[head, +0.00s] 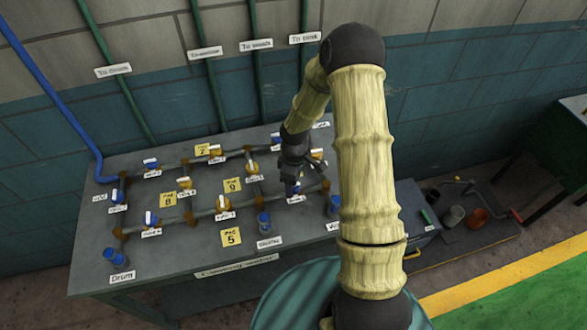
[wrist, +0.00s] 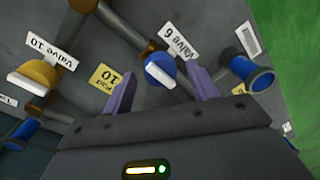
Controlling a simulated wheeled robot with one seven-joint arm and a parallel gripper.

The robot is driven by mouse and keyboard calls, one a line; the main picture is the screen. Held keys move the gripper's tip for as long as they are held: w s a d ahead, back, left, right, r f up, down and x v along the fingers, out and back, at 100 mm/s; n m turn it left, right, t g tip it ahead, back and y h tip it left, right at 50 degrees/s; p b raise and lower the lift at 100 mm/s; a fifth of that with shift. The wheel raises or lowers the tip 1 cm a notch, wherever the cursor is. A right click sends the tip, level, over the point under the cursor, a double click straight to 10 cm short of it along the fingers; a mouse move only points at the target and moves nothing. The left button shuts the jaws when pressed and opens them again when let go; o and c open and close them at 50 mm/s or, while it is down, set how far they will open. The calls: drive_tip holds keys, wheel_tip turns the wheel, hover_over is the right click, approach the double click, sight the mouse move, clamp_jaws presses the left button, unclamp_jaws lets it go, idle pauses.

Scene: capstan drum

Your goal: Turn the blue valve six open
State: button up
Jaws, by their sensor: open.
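The blue valve six (wrist: 160,69) shows in the wrist view, with a blue round body and a white bar handle (wrist: 160,76) slanting down to the right. Its white label "Valve 6" (wrist: 180,42) is just above it. My gripper (wrist: 164,84) is open, with one purple finger on each side of the valve. The valve appears between the fingertips, apart from both; I cannot tell how deep the fingers reach. In the head view my gripper (head: 292,176) hangs over the right part of the pipe bench, and hides most of the valve there.
Yellow valve 10 (wrist: 38,75) and a yellow "Pad 10" tag (wrist: 106,76) are left of valve six. A blue cup-like fitting (wrist: 252,72) is to its right. Grey pipes run across the bench (head: 100,268), with several other valves. A tool tray (head: 480,232) stands right of my arm.

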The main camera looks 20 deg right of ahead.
wheel_tip(320, 180, up, 17)
drive_tip(key=w+b, duration=0.1)
drive_tip(key=b, duration=0.1)
drive_tip(key=shift+d, duration=0.35)
idle(0.3)
drive_tip(key=s+r+m+t, duration=0.2)
drive_tip(key=s+m+t, duration=0.1)
drive_tip(key=s+m, duration=0.8)
drive_tip(key=s, duration=0.4)
drive_tip(key=shift+s+a, duration=0.35)
drive_tip(key=shift+s, duration=0.05)
idle(1.4)
